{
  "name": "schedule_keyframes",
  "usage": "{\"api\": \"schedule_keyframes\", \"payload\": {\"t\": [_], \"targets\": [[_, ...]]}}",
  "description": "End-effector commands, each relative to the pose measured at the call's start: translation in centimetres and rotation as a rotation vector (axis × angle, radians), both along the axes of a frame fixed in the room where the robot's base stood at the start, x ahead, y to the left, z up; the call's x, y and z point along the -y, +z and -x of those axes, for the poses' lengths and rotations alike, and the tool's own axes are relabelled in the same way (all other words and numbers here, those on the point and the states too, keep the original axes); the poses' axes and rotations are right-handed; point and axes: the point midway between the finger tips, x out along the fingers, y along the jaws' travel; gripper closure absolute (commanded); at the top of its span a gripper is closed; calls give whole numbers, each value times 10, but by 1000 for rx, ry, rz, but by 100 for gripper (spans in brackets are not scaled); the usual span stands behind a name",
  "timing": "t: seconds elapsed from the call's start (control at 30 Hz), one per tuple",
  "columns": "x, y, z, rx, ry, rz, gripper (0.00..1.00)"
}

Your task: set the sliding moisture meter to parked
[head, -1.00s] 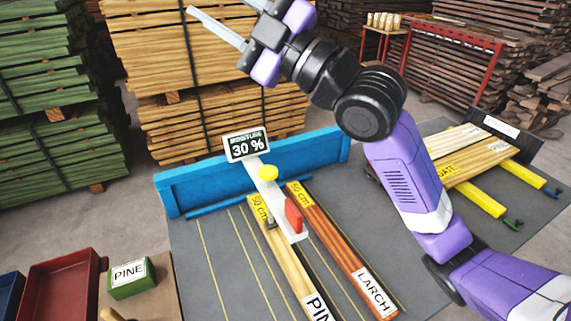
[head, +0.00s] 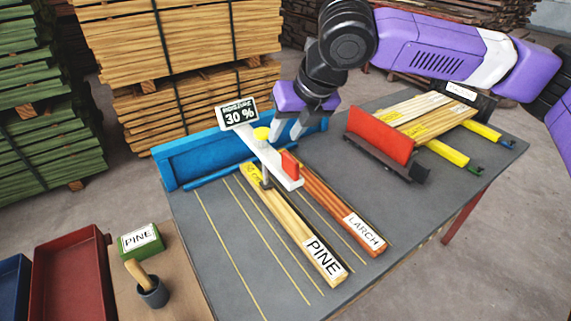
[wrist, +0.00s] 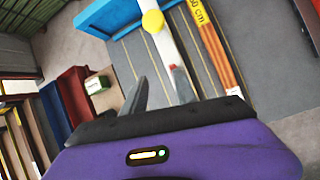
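The sliding moisture meter stands at the blue rail (head: 185,172). It has a display (head: 237,114) reading 30 %, a white arm (head: 268,158), a yellow knob (head: 261,134) and a red block (head: 290,164). My gripper (head: 285,138) is open and empty, pointing down just right of the yellow knob. In the wrist view, the yellow knob (wrist: 153,22) lies beyond my fingertips, and one finger overlaps the white arm. I see no contact.
A red upright panel (head: 380,135) and a stack of boards (head: 425,112) stand on the right of the bench. At left are a green PINE block (head: 140,240), a cup with a wooden handle (head: 150,291) and a red tray (head: 72,285).

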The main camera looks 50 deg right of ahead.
Motion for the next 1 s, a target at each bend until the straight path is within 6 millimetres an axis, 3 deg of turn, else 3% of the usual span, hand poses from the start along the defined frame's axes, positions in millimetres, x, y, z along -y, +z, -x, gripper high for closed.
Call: {"api": "schedule_keyframes", "payload": {"t": [0.13, 0.27, 0.47, 0.8, 1.0], "targets": [[8, -9, 20, -105, 111, 82, 65], [12, -11, 25, -137, 179, 129, 65], [13, -26, 19, -137, 197, 136, 65], [18, -71, 1, -136, 194, 135, 65], [18, -82, -4, -133, 195, 135, 65]]}}
